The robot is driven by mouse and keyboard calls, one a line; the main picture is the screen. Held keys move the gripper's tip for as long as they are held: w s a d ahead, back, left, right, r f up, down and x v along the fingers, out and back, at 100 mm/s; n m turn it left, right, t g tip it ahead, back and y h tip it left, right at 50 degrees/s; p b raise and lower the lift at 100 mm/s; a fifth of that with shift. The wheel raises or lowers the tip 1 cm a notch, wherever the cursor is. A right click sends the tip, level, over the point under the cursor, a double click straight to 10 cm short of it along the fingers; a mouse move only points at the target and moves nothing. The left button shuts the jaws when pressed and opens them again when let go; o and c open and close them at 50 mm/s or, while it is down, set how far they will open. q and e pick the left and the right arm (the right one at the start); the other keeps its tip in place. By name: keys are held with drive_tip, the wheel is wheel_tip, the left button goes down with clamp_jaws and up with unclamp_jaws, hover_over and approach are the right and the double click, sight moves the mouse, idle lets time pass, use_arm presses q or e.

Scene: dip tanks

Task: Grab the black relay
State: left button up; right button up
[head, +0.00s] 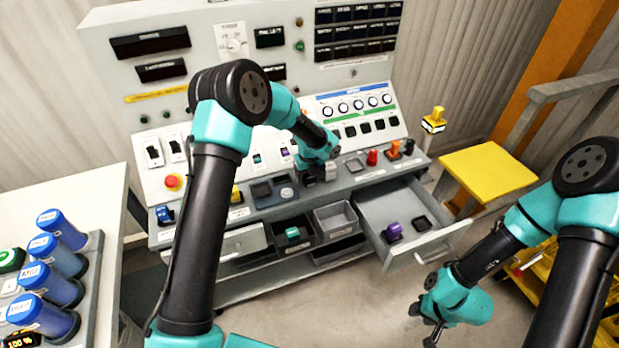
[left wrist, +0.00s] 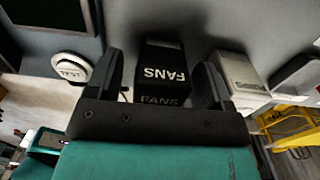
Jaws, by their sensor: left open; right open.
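The black relay (left wrist: 162,68), marked FANS in white, stands between the two fingers of my left gripper in the left wrist view. The fingers are open, one on each side of it, and a narrow gap shows beside it. In the head view my left gripper (head: 318,172) is low over the console's sloping ledge, and my arm and gripper largely hide the relay there. My right gripper (head: 434,322) is open and empty, low at the right, well away from the console.
A grey-white block (left wrist: 238,70) stands close to the right finger, and a round TEST button (left wrist: 72,67) lies left. An open drawer (head: 440,236) holds a purple block (head: 393,231). Red (head: 372,157) and orange (head: 394,149) parts stand right along the ledge. Blue cylinders (head: 58,255) stand far left.

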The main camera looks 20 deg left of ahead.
use_arm(q)
drive_tip(key=shift+c, duration=0.4)
drive_tip(key=c, duration=1)
drive_tip(key=shift+o, duration=0.2)
drive_tip(key=shift+r, duration=0.1)
drive_tip(key=shift+r, duration=0.55)
drive_tip(key=shift+s+r, duration=0.2)
drive_tip(key=shift+r, duration=1)
drive_tip(key=s+d+r, duration=0.1)
drive_tip(key=s+d, duration=0.3)
drive_tip(key=s, duration=1.1)
drive_tip(key=shift+d+r, duration=0.2)
